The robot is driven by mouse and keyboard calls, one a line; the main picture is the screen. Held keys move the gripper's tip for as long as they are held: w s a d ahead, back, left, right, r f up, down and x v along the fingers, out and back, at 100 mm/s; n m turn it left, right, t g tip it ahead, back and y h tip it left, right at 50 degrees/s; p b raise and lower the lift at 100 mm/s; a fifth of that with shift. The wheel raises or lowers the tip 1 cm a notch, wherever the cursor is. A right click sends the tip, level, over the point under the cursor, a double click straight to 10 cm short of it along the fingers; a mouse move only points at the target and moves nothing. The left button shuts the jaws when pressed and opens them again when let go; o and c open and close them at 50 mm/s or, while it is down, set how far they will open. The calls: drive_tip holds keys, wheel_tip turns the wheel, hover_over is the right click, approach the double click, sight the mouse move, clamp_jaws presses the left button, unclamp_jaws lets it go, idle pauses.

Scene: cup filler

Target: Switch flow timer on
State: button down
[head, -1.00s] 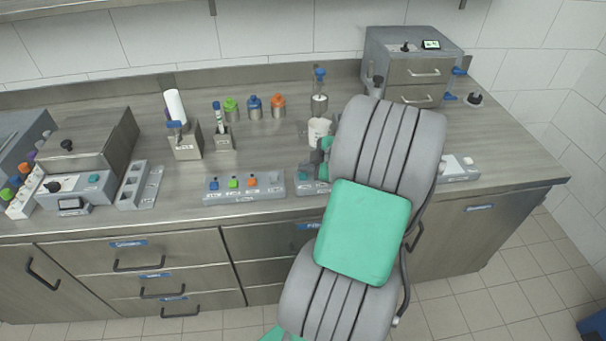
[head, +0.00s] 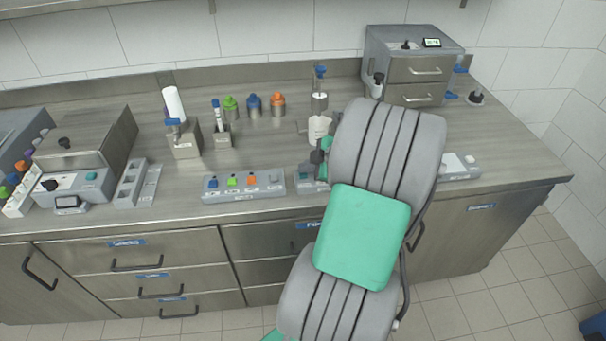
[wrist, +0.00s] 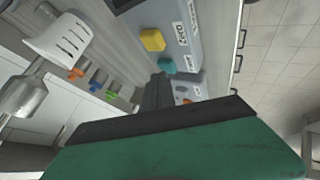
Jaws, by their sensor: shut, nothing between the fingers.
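My gripper (wrist: 158,92) is shut and empty. In the wrist view its dark fingers reach to a grey control panel (wrist: 190,35) with a yellow button (wrist: 152,39), a teal button (wrist: 166,65) and white labels. The fingertips are close to the teal button; I cannot tell whether they touch it. No label is clearly readable as the flow timer. In the head view, my gripper (head: 318,158) is over the panel (head: 305,182) at the counter's front, which my arm mostly hides. A white cup (head: 318,130) stands just behind it, also large in the wrist view (wrist: 60,42).
A panel with blue, green and orange knobs (head: 245,194) lies to the left. Green, blue and orange-capped bottles (head: 254,104) stand behind. A grey drawer unit (head: 415,70) with a small display is at the back right. The middle of the counter is partly clear.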

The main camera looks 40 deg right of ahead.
sight(307, 175)
drive_tip(key=shift+f+b, duration=0.25)
drive_tip(key=shift+b, duration=0.1)
idle(0.3)
drive_tip(key=shift+r, duration=0.7)
wheel_tip(307, 175, up, 6)
drive_tip(key=shift+p, duration=1.1)
drive_tip(key=shift+d, duration=0.1)
